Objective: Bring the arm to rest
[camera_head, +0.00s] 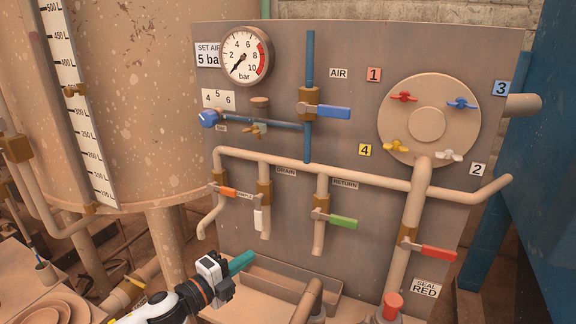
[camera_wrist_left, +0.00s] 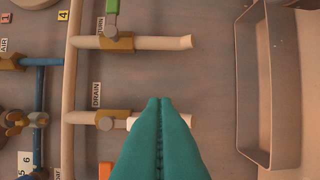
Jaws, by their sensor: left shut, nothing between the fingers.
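My left gripper (camera_head: 246,259) comes in from the lower left, in front of the lower part of the grey panel (camera_head: 350,80). Its teal fingers are shut together with nothing between them. In the left wrist view the shut fingers (camera_wrist_left: 160,102) overlap the white handle of the DRAIN valve in the picture; I cannot tell from this view how near they are. In the head view the white handle (camera_head: 259,220) hangs down, above and apart from the fingers. My right gripper is not in view.
A trough (camera_head: 262,285) lies below the pipes, close to my left gripper; it also shows in the wrist view (camera_wrist_left: 245,90). Orange (camera_head: 226,192), green (camera_head: 343,222), red (camera_head: 438,253) and blue (camera_head: 334,112) valve handles stick out from the panel. A large tank (camera_head: 150,100) stands left.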

